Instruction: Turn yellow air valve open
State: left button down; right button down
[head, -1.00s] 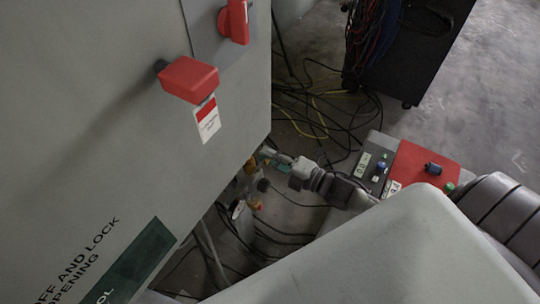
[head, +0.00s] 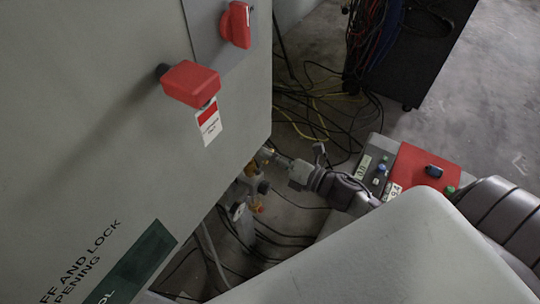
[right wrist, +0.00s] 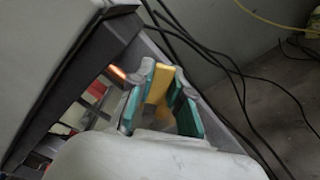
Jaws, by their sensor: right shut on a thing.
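The yellow air valve handle (right wrist: 158,84) stands between the teal-padded fingers of my right gripper (right wrist: 160,98) in the right wrist view. The fingers are shut on it. In the head view, my right gripper (head: 268,156) reaches in from the right, at the lower right edge of the grey cabinet, and its tip is small and partly hidden there. Below it is the air fitting assembly (head: 246,190) with brassy and orange parts and a round gauge. My left gripper is in neither view.
The grey cabinet (head: 120,120) fills the left, with a red knob (head: 190,83) and a red switch (head: 236,25) sticking out. A red-topped control box (head: 425,165) stands to the right. Loose black cables (head: 310,110) lie on the floor behind my gripper.

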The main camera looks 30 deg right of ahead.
aim_at(260, 171)
jog(key=n, duration=0.2)
jog(key=shift+s+a+r+n+b, duration=0.2)
jog(key=shift+a+r+n+b, duration=0.15)
jog(key=shift+r+n, duration=0.05)
jog(key=n, duration=0.2)
jog(key=b, duration=0.1)
jog(key=shift+s+a+r+n, duration=0.25)
jog(key=shift+a+r+n, duration=0.1)
jog(key=shift+a+n, duration=0.05)
jog(key=shift+s+a+r+n+b, duration=0.1)
jog(key=shift+s+a+n+b, duration=0.2)
jog(key=shift+n, duration=0.65)
jog(key=shift+s+a+r+n+b, duration=0.15)
jog(key=shift+a+n+b, duration=0.3)
jog(key=shift+n, duration=0.55)
jog(key=shift+s+a+r+n+b, duration=0.15)
jog(key=shift+a+n+b, duration=0.2)
jog(key=shift+n, duration=0.6)
jog(key=c, duration=1.1)
grip_release()
jog(key=shift+o, duration=0.2)
jog(key=shift+s, duration=0.1)
